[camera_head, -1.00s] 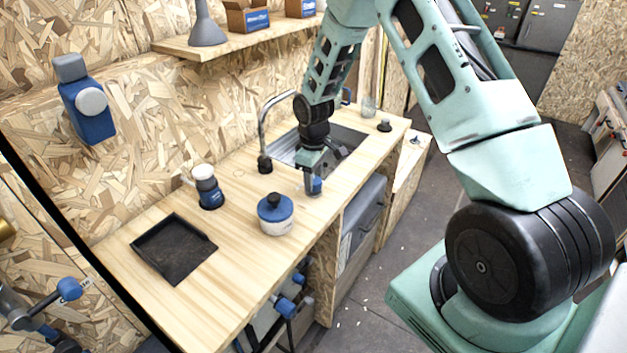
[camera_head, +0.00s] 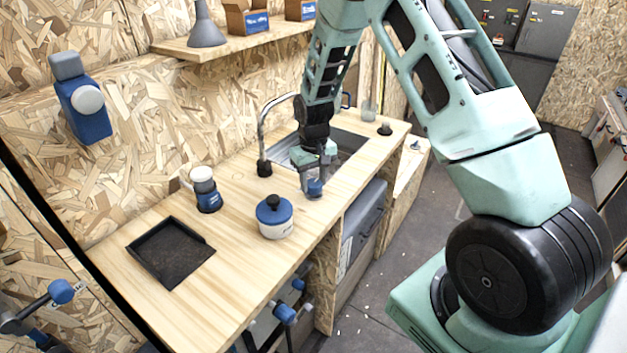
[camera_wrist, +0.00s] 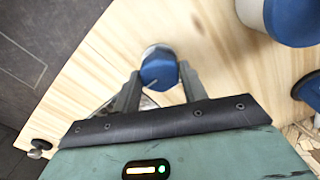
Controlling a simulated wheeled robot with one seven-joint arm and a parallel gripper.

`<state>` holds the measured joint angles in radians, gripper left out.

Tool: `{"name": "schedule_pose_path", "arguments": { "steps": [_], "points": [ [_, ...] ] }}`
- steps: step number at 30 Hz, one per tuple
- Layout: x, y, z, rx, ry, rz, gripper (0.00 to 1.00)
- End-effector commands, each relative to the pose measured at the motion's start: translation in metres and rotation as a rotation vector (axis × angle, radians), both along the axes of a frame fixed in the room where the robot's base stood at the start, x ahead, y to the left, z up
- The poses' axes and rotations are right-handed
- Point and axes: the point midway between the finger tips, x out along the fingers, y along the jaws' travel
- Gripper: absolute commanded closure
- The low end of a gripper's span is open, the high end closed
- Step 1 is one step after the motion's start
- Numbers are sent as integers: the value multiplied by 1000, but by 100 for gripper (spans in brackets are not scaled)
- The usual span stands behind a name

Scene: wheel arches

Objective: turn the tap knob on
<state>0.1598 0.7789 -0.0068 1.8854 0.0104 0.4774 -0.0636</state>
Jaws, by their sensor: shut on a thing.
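The tap knob (camera_head: 314,188) is a small blue knob on the wooden counter near the front edge of the sink. It also shows in the wrist view (camera_wrist: 158,68), upper middle, as a blue round top with a light line across it. My gripper (camera_head: 311,184) is down over the counter at the knob, and in the wrist view its two fingers (camera_wrist: 157,82) lie on either side of the knob, shut on it. The curved metal tap (camera_head: 264,135) rises from the counter behind, beside the sink (camera_head: 352,140). No water is visible.
A white pot with a blue lid (camera_head: 275,222) stands close to the left of the knob. A blue-and-white container (camera_head: 206,190) and a black tray (camera_head: 170,252) are farther left. A shelf (camera_head: 240,41) hangs above. A small black knob (camera_head: 385,129) sits at the counter's right end.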

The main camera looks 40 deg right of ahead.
Motion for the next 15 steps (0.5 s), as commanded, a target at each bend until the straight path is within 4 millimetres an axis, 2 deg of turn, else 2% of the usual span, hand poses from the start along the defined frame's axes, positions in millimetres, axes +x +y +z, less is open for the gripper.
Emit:
{"name": "schedule_pose_path", "arguments": {
  "steps": [12,13,15],
  "points": [
    [0,0,1,0,-1,-9,80],
    [0,0,1,0,-1,-9,49],
    [0,0,1,0,-1,-9,36]
  ]
}}
